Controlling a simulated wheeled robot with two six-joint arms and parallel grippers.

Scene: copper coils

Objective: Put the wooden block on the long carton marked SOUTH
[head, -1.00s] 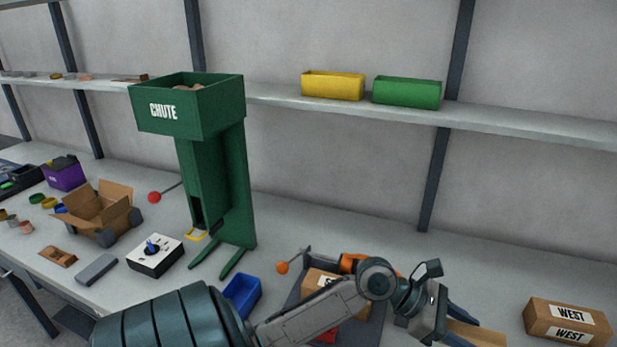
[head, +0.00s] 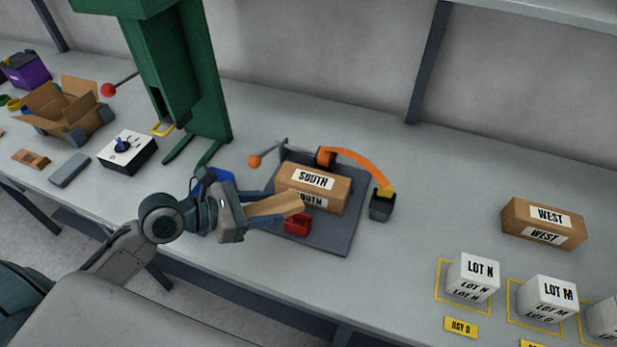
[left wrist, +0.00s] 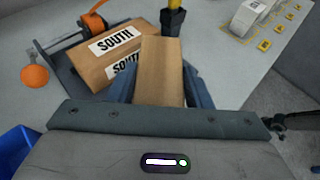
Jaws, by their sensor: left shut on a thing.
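The long carton marked SOUTH (head: 322,187) lies on a dark grey plate (head: 338,235) on the bench. It also shows in the left wrist view (left wrist: 97,62). My left gripper (head: 262,208) is shut on the wooden block (head: 275,208), a plain light-brown piece. In the head view the block's far end reaches in front of the carton's near side. In the left wrist view the block (left wrist: 160,72) lies between the fingers and overlaps the carton's right end. I cannot tell whether block and carton touch. My right gripper is not in view.
An orange strap (head: 360,161) arches to a dark box (head: 382,207). A WEST carton (head: 543,222) and white LOT boxes (head: 473,278) stand right. The bench between is clear.

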